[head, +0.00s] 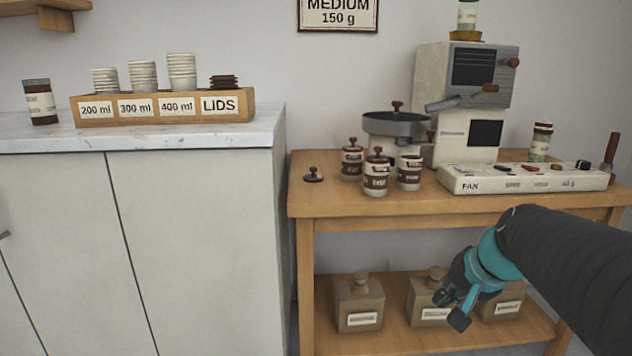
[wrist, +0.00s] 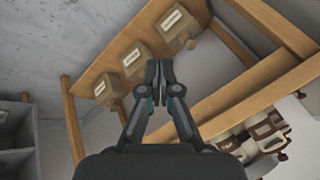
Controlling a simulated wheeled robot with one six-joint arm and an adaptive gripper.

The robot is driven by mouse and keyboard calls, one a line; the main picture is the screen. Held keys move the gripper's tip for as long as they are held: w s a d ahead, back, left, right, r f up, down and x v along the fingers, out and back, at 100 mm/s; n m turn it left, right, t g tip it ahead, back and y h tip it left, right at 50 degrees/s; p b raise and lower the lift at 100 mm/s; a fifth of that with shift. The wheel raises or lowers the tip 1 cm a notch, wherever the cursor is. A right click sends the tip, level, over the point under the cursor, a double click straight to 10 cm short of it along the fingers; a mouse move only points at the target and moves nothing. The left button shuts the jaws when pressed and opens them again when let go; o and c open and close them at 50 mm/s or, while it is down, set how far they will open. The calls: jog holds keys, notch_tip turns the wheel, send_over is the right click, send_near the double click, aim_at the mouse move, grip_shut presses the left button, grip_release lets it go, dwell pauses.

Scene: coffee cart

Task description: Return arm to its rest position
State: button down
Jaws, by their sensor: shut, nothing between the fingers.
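My gripper (head: 452,309) is at the lower right of the head view, in front of the wooden table's lower shelf. In the wrist view my gripper (wrist: 159,72) has its two fingers together, with nothing between them. My arm comes in from the right edge of the head view. The gripper partly covers the middle and right boxes on the shelf in the head view. Whether it touches anything there cannot be made out.
The wooden table (head: 345,207) bears a coffee machine (head: 433,118), a white panel (head: 525,178) and several labelled jars. Its lower shelf (head: 395,340) holds three tan boxes. A counter (head: 40,139) with a cup rack (head: 75,112) stands left.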

jog(key=s+a+r+n+h+p, duration=0.1)
jog(key=s+a+n+p, duration=0.2)
jog(key=s, duration=0.5)
jog(key=s+a+r+n+h+p, duration=0.1)
jog(key=s+a+r+n+p, duration=0.1)
jog(key=s, duration=0.6)
jog(key=shift+s+a+r+n+p, duration=0.15)
jog(key=shift+s+a+n+p, duration=0.25)
jog(key=shift+a+n+p, duration=0.6)
